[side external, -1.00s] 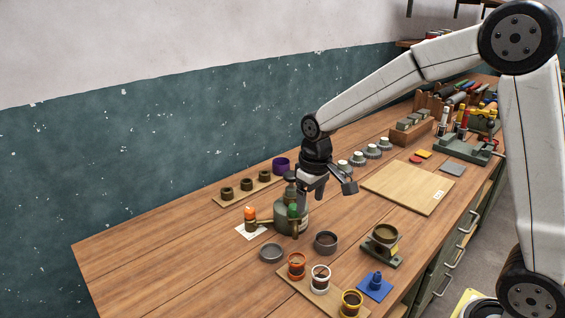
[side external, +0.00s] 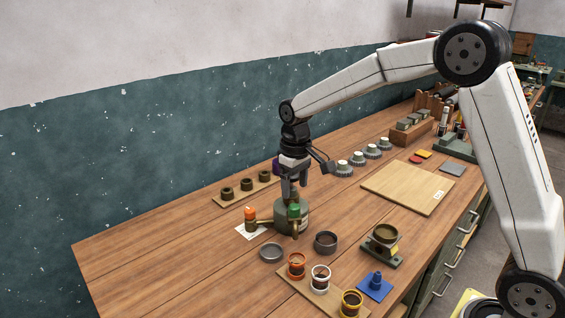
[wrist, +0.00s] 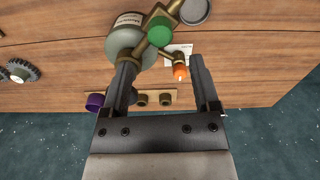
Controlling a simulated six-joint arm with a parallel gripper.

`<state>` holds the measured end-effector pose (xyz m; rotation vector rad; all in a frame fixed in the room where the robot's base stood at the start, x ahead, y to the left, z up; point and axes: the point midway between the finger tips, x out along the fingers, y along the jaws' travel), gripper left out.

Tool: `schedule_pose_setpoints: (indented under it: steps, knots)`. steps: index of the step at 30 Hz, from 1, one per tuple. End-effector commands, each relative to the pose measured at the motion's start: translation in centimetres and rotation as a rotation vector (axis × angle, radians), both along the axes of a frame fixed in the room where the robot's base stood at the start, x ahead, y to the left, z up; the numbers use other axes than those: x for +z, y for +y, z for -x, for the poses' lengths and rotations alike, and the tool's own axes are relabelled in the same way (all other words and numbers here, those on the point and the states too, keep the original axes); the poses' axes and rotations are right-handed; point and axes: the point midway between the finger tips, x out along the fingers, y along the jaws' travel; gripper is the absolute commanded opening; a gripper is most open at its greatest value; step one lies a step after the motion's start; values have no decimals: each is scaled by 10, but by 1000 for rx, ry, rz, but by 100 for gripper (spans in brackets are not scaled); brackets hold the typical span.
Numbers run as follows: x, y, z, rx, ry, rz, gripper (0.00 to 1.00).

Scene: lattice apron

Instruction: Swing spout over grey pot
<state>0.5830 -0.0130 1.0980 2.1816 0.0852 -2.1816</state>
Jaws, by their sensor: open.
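A grey-green canister (side external: 283,213) stands on the bench with brass pipework (side external: 267,222), an orange knob (side external: 250,213) on its left and a green knob (side external: 294,210) in front. The wrist view shows the canister (wrist: 127,38), green knob (wrist: 159,31) and orange knob (wrist: 180,72). Which brass part is the spout is unclear. A dark grey pot (side external: 326,243) stands in front of the canister to the right; a shallow grey dish (side external: 271,253) lies to the left. My gripper (side external: 291,196) is open and empty, pointing down above the canister. In the wrist view the orange knob appears between my fingers (wrist: 163,65).
White paper (side external: 250,231) lies under the orange knob. Several dark cylinders stand on a strip (side external: 222,204) behind, near a purple cup (wrist: 95,102). Orange, white and yellow-rimmed jars stand on a board (side external: 293,284) in front. A blue piece (side external: 375,287) and brass bowl stand (side external: 385,238) are to the right.

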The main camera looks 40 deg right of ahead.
Motion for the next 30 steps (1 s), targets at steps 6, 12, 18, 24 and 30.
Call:
schedule_pose_setpoints:
  steps: [6,12,18,24,30]
  knots:
    - [-28,0,1,0,4,0,78]
    - [-50,0,0,0,2,0,78]
    - [-60,0,0,0,0,0,78]
    - [-61,0,0,0,0,0,78]
    - [-61,0,0,0,0,0,44]
